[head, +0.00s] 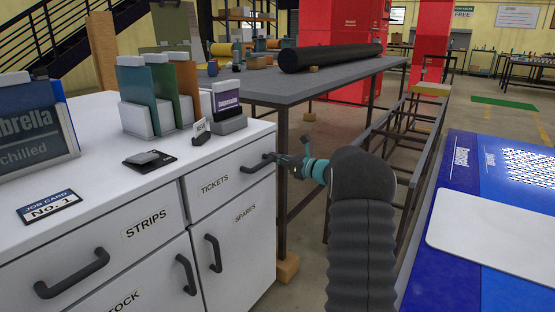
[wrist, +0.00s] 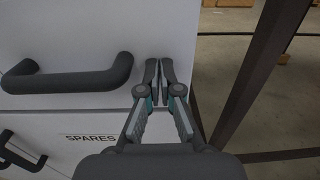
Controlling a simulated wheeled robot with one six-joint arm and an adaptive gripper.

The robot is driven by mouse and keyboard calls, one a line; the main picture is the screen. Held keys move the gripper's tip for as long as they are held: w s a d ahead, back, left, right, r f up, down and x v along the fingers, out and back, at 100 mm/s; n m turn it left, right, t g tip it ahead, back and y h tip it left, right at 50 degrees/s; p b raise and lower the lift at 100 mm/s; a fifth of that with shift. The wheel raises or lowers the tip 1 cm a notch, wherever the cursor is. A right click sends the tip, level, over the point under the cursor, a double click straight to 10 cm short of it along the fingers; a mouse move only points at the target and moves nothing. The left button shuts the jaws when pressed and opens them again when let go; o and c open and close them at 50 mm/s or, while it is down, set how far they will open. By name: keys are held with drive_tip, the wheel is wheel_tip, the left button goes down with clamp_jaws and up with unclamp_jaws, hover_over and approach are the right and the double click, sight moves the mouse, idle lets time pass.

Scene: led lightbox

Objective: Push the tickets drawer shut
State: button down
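The tickets drawer (head: 228,182) is the white upper right drawer of the cabinet, with a "TICKETS" label and a dark bar handle (head: 257,163). In the head view its front looks about level with the fronts around it; I cannot tell whether a small gap remains. My gripper (head: 274,158) is at the right end of the drawer front, beside the handle. In the wrist view my gripper (wrist: 161,72) has its fingertips together with nothing between them. They are close to the drawer front near its right edge, right of the handle (wrist: 72,76). Contact is unclear.
The "SPARES" door (head: 245,235) is below the drawer, and the "STRIPS" drawer (head: 110,235) is to its left. A grey workbench (head: 320,78) with dark legs stands right behind the cabinet. A blue printed board (head: 465,200) is at the right.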

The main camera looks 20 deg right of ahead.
drive_tip(key=shift+w+a+r, duration=0.15)
drive_tip(key=shift+a, duration=0.1)
drive_tip(key=v, duration=1.4)
drive_tip(key=shift+d+b, duration=0.25)
drive_tip(key=shift+b, duration=0.15)
